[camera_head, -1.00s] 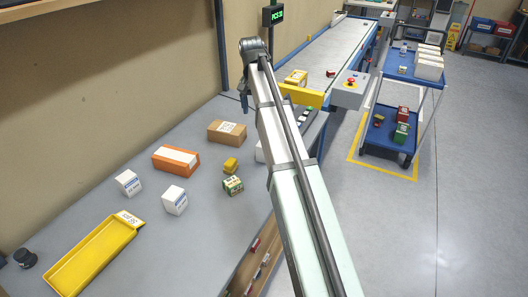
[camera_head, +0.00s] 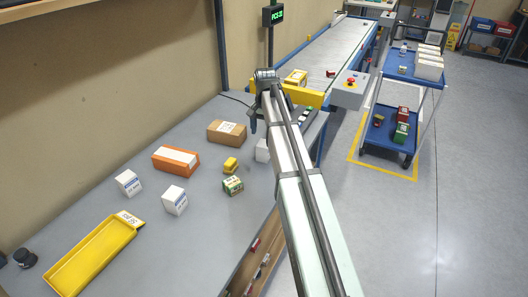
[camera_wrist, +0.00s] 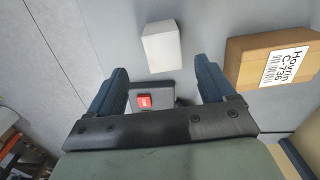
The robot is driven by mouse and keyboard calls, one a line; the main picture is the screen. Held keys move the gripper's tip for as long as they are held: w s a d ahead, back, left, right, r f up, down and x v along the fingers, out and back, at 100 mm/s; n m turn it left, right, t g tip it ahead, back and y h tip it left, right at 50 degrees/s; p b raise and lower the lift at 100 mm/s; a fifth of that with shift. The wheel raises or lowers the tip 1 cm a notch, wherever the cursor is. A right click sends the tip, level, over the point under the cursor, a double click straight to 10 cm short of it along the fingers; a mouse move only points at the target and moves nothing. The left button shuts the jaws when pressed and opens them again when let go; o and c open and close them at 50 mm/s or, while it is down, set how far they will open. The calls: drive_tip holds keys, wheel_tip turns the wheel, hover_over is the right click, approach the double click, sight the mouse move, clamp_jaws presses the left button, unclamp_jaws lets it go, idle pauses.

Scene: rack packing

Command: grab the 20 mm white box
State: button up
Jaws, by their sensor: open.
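Three white boxes show on the grey table in the head view. Two with blue print stand left of centre: one white box (camera_head: 128,183) and, nearer, another white box (camera_head: 174,200). A third white box (camera_head: 262,151) is partly hidden behind my arm. My gripper (camera_head: 254,126) is open above that third box. The wrist view shows a plain white box (camera_wrist: 163,46) just ahead of the space between the fingertips of my open gripper (camera_wrist: 161,78), apart from both fingers. No size can be read on any box.
A brown box (camera_wrist: 273,60) lies right of the white box in the wrist view. An orange box (camera_head: 175,159), a yellow block (camera_head: 230,166), a green box (camera_head: 233,185) and a yellow tray (camera_head: 92,256) share the table.

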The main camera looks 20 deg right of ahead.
sight(264, 143)
drive_tip(key=shift+w+a+f, duration=0.1)
drive_tip(key=shift+f, duration=1.7)
drive_tip(key=shift+w+a+f, duration=0.1)
drive_tip(key=shift+f, duration=1.7)
drive_tip(key=c, duration=1.2)
drive_tip(key=shift+o, duration=0.2)
drive_tip(key=shift+r, duration=0.15)
